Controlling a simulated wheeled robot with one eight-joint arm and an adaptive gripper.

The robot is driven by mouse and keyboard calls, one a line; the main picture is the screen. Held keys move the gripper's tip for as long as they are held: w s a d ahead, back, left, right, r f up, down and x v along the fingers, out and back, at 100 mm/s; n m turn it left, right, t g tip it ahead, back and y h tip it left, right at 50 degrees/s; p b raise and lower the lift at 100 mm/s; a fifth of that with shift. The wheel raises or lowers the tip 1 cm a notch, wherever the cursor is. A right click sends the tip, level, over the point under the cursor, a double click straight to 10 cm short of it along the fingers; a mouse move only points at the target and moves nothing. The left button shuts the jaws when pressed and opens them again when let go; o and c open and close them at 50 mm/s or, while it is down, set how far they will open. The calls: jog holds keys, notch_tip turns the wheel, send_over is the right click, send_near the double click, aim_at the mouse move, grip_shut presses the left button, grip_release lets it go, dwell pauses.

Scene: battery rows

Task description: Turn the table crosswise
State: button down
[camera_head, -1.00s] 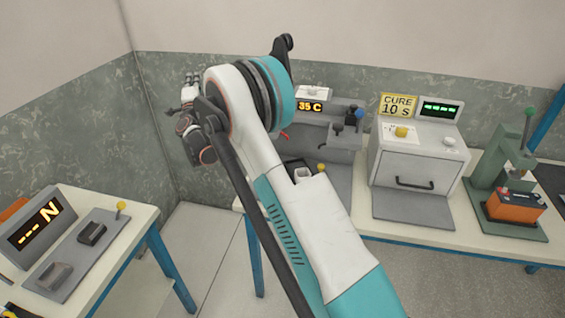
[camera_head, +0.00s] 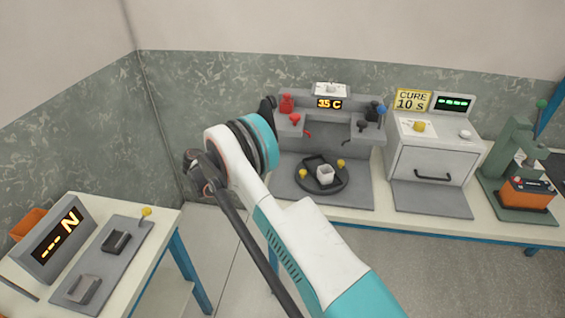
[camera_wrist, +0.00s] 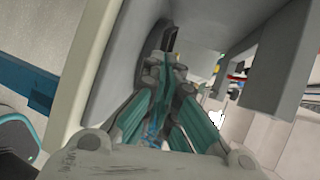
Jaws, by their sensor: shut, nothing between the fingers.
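The round dark turntable (camera_head: 318,189) lies on the grey base of the dispensing station (camera_head: 283,188) on the back bench. It carries a white square cup (camera_head: 325,174) near its middle and two yellow knobs, one at the left (camera_head: 302,174) and one at the right (camera_head: 341,163). In the head view my arm hides my gripper, to the left of the station. In the wrist view my gripper (camera_wrist: 165,62) is shut and empty, its fingertips close to a grey housing. I cannot tell whether they touch it.
A side table (camera_head: 160,228) stands at left.

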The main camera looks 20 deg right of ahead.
aim_at(304, 162)
jog(key=b+x, duration=0.1)
jog(key=x, duration=0.3)
jog(key=b+x, duration=0.1)
jog(key=x, duration=0.3)
jog(key=r+b+x, duration=0.1)
jog(key=x, duration=0.3)
jog(key=shift+d+b, duration=0.35)
jog(key=shift+d, duration=0.4)
jog(key=shift+w+d+b, duration=0.3)
jog(key=shift+w+d, duration=0.3)
jog(key=shift+d, duration=0.1)
jog(key=shift+w+d, duration=0.25)
jog(key=shift+d, duration=0.15)
jog(key=shift+w+d+b, duration=0.2)
jog(key=shift+d, duration=0.35)
jog(key=shift+w+d+b, duration=0.15)
jog(key=shift+w+d, duration=0.1)
jog(key=shift+d, duration=0.4)
